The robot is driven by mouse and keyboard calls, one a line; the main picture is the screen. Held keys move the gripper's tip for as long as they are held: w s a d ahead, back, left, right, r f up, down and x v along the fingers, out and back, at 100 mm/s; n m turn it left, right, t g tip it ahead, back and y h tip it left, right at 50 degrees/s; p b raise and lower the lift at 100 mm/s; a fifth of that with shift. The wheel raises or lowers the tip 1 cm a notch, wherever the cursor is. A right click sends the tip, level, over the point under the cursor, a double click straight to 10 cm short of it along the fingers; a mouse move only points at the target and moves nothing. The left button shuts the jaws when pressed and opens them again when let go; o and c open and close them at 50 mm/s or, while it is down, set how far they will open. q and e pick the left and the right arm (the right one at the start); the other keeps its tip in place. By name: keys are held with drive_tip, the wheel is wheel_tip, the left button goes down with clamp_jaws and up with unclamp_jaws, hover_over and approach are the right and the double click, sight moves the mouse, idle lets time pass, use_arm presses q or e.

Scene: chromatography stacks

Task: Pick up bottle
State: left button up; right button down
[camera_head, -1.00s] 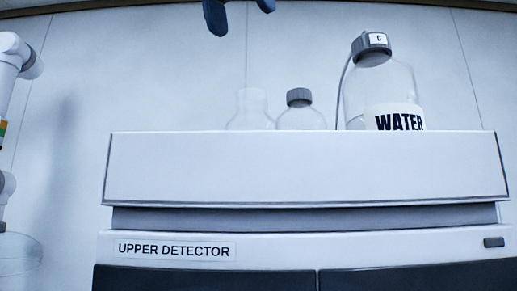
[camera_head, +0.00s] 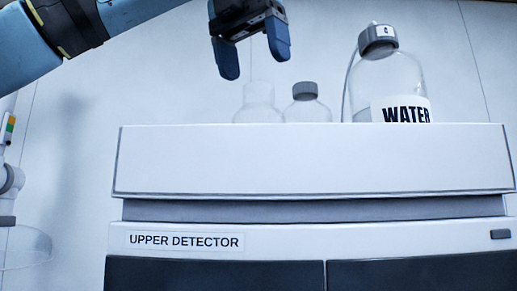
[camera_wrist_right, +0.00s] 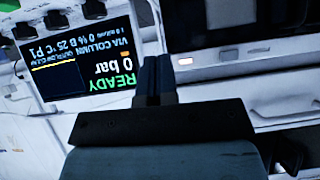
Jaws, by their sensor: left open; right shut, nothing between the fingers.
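Three bottles stand behind the front wall of the tray on the upper detector, their lower parts hidden. One is a clear bottle without a visible cap (camera_head: 258,104). Beside it is a small clear bottle with a grey cap (camera_head: 306,107). At right is a large clear bottle labelled WATER (camera_head: 404,108), with a grey cap and a tube. The task does not say which bottle is meant. My left gripper (camera_head: 255,60) is open and empty, pointing down above the uncapped bottle in the head view. My right gripper (camera_wrist_right: 155,76) is shut and empty in the right wrist view.
The white tray wall (camera_head: 310,160) stands in front of the bottles, above the UPPER DETECTOR label (camera_head: 185,241). In the right wrist view, a lit display (camera_wrist_right: 85,60) reading READY and 0 bar is at left of the fingers. A clear vessel (camera_head: 25,247) is at lower left.

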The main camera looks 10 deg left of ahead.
sight(259, 92)
use_arm(q)
drive_tip(key=x, duration=0.4)
drive_tip(key=shift+f, duration=0.4)
drive_tip(key=shift+w+f, duration=0.15)
drive_tip(key=shift+f, duration=0.15)
drive_tip(key=shift+d, duration=0.1)
drive_tip(key=shift+c, duration=0.3)
drive_tip(key=shift+s+r, duration=0.1)
drive_tip(key=shift+s, duration=0.2)
drive_tip(key=c, duration=0.3)
clamp_jaws()
